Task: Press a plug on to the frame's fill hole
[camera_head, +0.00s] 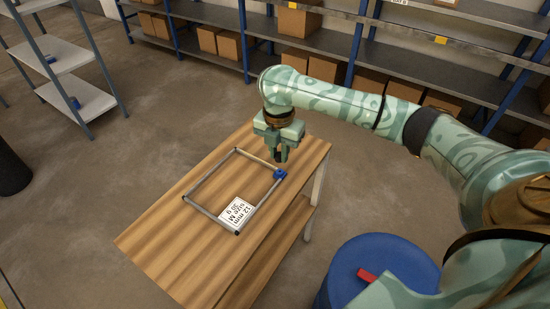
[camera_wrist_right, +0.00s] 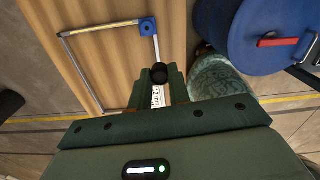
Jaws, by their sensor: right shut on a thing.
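A thin grey rectangular frame (camera_head: 208,212) lies flat on the wooden table, and it also shows in the right wrist view (camera_wrist_right: 84,82). A blue block (camera_head: 280,173) sits at one corner of the frame; in the right wrist view the block (camera_wrist_right: 148,26) shows a dark round spot, perhaps the hole. My right gripper (camera_head: 281,156) is above the table near that corner. It is shut on a small black round plug (camera_wrist_right: 159,73), which shows at its fingertips and is apart from the block in the wrist view. My left gripper is not in view.
A white printed card (camera_head: 236,212) lies inside the frame. A blue drum (camera_head: 350,262) with a red handle (camera_head: 367,275) stands right of the wooden table (camera_head: 150,245). Shelves with boxes (camera_head: 297,22) line the back. The table's near-left part is bare.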

